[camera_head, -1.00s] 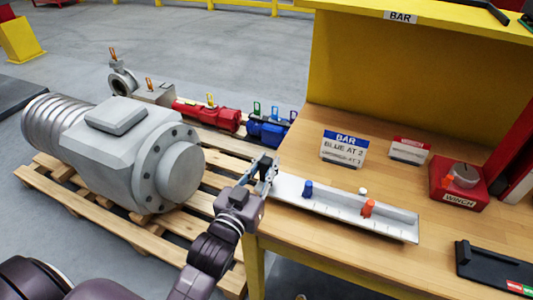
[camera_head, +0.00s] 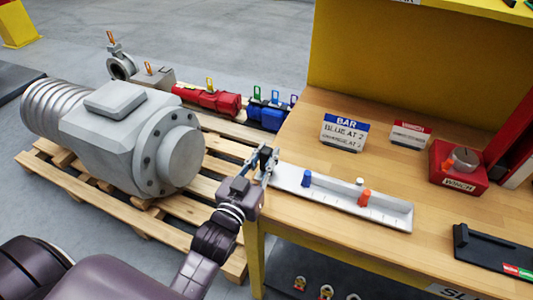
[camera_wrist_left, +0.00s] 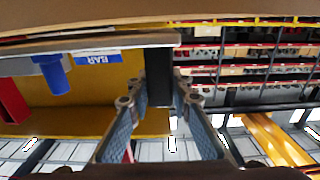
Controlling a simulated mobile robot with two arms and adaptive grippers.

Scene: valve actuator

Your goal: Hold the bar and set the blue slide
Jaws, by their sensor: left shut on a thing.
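The bar (camera_head: 335,207) is a long pale grey rail with tick marks, lying along the front of the wooden bench. A blue slide (camera_head: 306,179) stands towards its left end and an orange slide (camera_head: 364,198) further right. My left gripper (camera_head: 266,163) is at the bar's left end, shut on a dark upright end piece. In the left wrist view the dark end piece (camera_wrist_left: 158,75) sits between my left fingers (camera_wrist_left: 158,98), and the blue slide (camera_wrist_left: 52,74) shows upside down at the left. My right gripper is out of view.
A sign (camera_head: 343,133) reading "BAR, BLUE AT 2" stands behind the bar; its lower line is hard to read. A red winch box (camera_head: 458,168) and a black tray (camera_head: 495,250) are at the right. A pallet with a large grey actuator (camera_head: 125,130) stands left of the bench.

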